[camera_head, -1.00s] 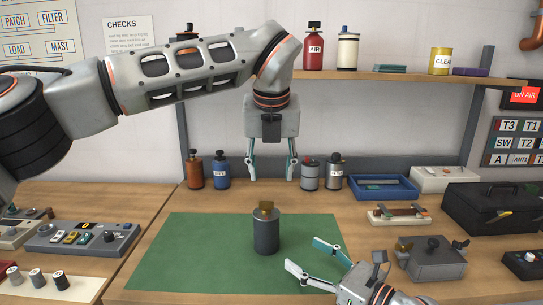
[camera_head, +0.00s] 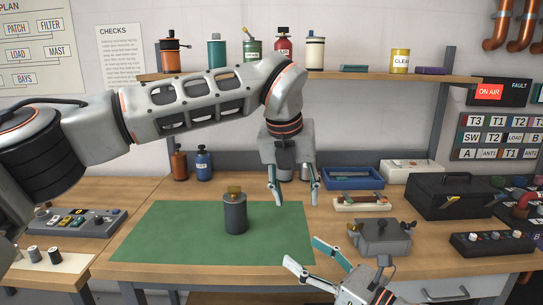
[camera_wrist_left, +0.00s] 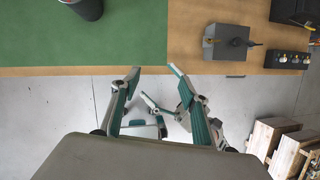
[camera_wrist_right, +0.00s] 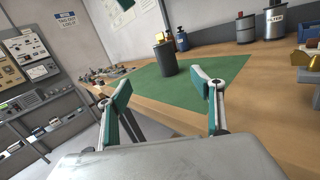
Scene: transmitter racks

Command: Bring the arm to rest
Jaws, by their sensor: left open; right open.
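My left arm reaches in from the left in the head view. Its left gripper (camera_head: 294,192) hangs pointing down above the right part of the green mat (camera_head: 165,240), open and empty. In the left wrist view its fingers (camera_wrist_left: 153,72) are apart with nothing between them. My right gripper (camera_head: 307,257) is low at the mat's front right corner, open and empty. In the right wrist view its fingers (camera_wrist_right: 165,92) stand apart, with the mat beyond. A dark grey cylinder (camera_head: 235,216) with a brassy top stands upright on the mat, apart from both grippers.
A grey box with a knob (camera_head: 380,238) sits right of the mat. Bottles (camera_head: 203,165) stand at the back. A shelf (camera_head: 400,77) crosses the wall above.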

